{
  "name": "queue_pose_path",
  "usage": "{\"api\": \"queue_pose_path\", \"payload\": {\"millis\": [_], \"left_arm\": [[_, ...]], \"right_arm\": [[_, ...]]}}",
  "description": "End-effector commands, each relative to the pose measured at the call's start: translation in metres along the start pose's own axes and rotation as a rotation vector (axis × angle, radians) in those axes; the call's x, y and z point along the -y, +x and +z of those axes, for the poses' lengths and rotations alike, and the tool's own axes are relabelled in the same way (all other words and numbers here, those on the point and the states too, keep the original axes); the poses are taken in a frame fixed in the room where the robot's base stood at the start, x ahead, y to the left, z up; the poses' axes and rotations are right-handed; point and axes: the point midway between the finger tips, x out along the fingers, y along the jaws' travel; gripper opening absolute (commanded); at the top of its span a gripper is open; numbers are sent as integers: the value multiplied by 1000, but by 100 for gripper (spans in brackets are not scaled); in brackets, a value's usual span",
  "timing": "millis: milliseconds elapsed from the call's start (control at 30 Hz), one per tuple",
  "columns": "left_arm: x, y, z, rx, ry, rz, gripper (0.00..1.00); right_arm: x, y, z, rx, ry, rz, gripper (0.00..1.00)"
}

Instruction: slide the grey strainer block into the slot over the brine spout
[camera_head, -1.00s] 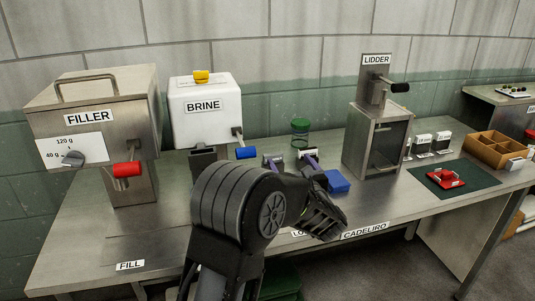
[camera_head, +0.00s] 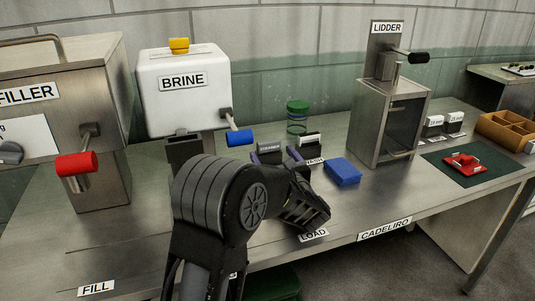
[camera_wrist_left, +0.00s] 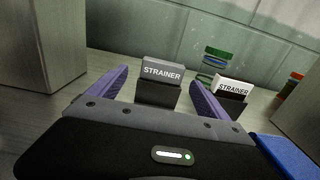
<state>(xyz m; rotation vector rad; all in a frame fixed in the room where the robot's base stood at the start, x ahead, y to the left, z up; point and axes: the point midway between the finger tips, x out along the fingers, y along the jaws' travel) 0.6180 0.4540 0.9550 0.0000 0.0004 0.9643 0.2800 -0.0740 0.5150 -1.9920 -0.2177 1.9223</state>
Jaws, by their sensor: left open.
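The grey strainer block (camera_head: 270,147) stands upright on the bench right of the brine machine (camera_head: 188,92). In the left wrist view its grey STRAINER label (camera_wrist_left: 162,72) sits on a dark body between the two purple fingers. My left gripper (camera_head: 274,157) is open, its fingers on either side of the grey block, with visible gaps; the wrist hides part of it in the head view. The brine spout (camera_head: 184,147) is the dark metal part under the white brine box, partly hidden by my arm. My right gripper is out of view.
A white-labelled strainer block (camera_head: 309,139) stands close to the right finger. A green-lidded jar (camera_head: 297,117) is behind, and a blue block (camera_head: 343,171) lies to the right. The filler (camera_head: 70,110) and lidder (camera_head: 388,115) flank this area. The brine's blue handle (camera_head: 239,138) juts out.

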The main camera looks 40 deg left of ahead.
Motion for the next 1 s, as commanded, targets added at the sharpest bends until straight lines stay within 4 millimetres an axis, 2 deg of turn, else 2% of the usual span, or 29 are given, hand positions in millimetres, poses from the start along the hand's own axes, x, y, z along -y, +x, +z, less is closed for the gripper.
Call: {"api": "queue_pose_path", "payload": {"millis": [200, 500, 800, 1000], "left_arm": [[0, 2, 1, 0, 0, 0, 89], [0, 26, 2, 1, 0, 1, 89], [0, 29, 2, 0, 0, 0, 89], [2, 52, 6, 2, 2, 2, 89]], "right_arm": [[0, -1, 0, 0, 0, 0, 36], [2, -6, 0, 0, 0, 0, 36], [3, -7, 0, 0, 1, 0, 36], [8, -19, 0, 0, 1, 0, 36]]}}
